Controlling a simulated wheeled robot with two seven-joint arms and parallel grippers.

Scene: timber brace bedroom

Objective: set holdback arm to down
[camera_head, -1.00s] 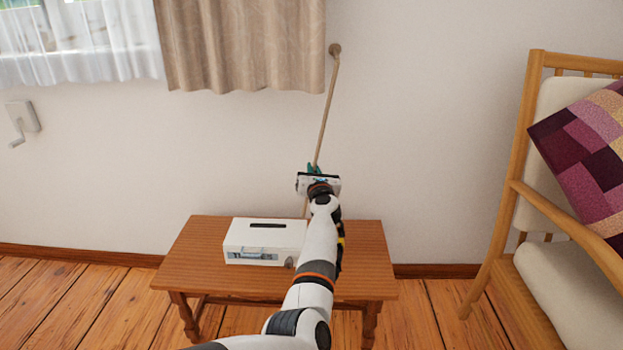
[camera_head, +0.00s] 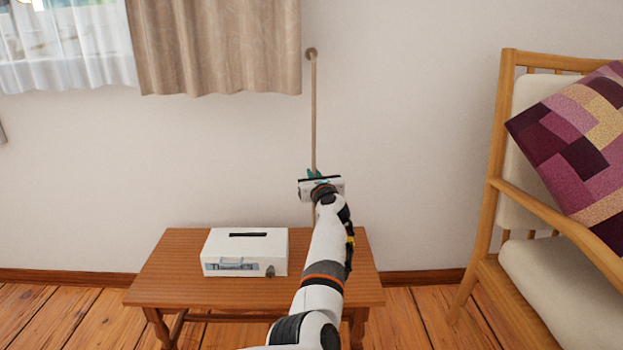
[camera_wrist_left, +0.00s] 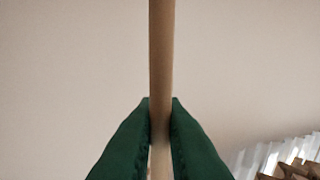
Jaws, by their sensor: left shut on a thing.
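The holdback arm (camera_head: 314,115) is a thin tan wooden rod that hangs from a round pivot on the wall, right of the beige curtain. It now points almost straight down. My left gripper (camera_head: 314,174) is shut on the rod partway down its length. In the left wrist view the green fingers (camera_wrist_left: 160,130) stand on both sides of the rod (camera_wrist_left: 161,60). The rod's lower part is mostly hidden behind my gripper and arm. My right gripper is not in view.
A wooden side table (camera_head: 160,275) stands below, bearing a white box (camera_head: 245,252) with a dark slot on top. A wooden armchair (camera_head: 495,180) with a patchwork cushion (camera_head: 585,140) is at the right. The beige curtain (camera_head: 215,45) hangs at the upper left. The wall around the rod is bare.

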